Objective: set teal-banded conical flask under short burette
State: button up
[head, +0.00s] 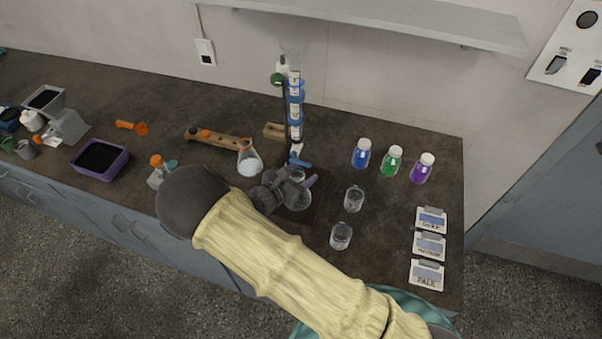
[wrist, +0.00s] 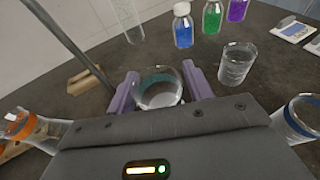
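The teal-banded conical flask (wrist: 161,91) sits between the two purple fingers of my gripper (wrist: 161,86) in the wrist view, and both fingers appear to touch it. In the head view the clear flask (head: 299,199) is partly hidden by my gripper (head: 295,184), over a dark plate. The burette (head: 295,105) stands upright just behind it, with blue fittings and a blue tap near its lower end. A clear glass tube (wrist: 128,20) shows beyond the flask in the wrist view. I cannot tell whether the flask touches the plate or is exactly below the tip.
An orange-banded flask (head: 249,162) stands left of my gripper, near a wooden rack (head: 215,138). Label cards (head: 430,245) lie at the right edge.

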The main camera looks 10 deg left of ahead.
jog(key=shift+r, duration=0.1)
jog(key=shift+a, duration=0.1)
jog(key=b+v, duration=0.2)
jog(key=v, duration=1)
jog(key=shift+b, duration=0.35)
dwell(0.4)
